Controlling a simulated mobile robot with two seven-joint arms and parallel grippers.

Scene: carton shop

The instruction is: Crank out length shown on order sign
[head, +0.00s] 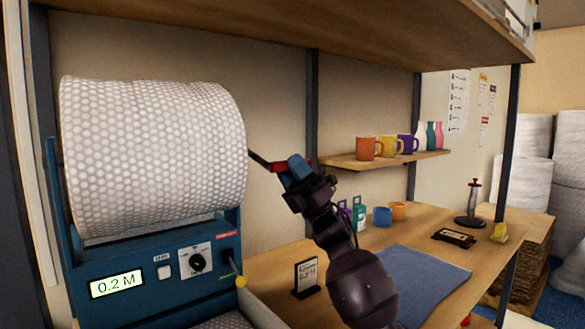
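A large bubble-wrap roll (150,155) sits on a blue dispenser (165,265) at the left. Its lit display (117,284) reads 0.2 M. A dark crank arm (258,159) comes out from the roll's right side and ends at a red handle (274,166). My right gripper (294,168) is at this handle, with its fingers around it and seemingly closed; they hide part of it. A small dark-framed order sign (306,277) stands on the bench below; its writing is too small to read surely. My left gripper is out of view.
A blue mat (425,280) lies on the wooden bench. Mugs (367,148) and vases stand on a small shelf (385,160). More mugs (382,216), a dark stand (471,205) and a small dark tray (453,238) are on the bench. An upper shelf (330,25) overhangs.

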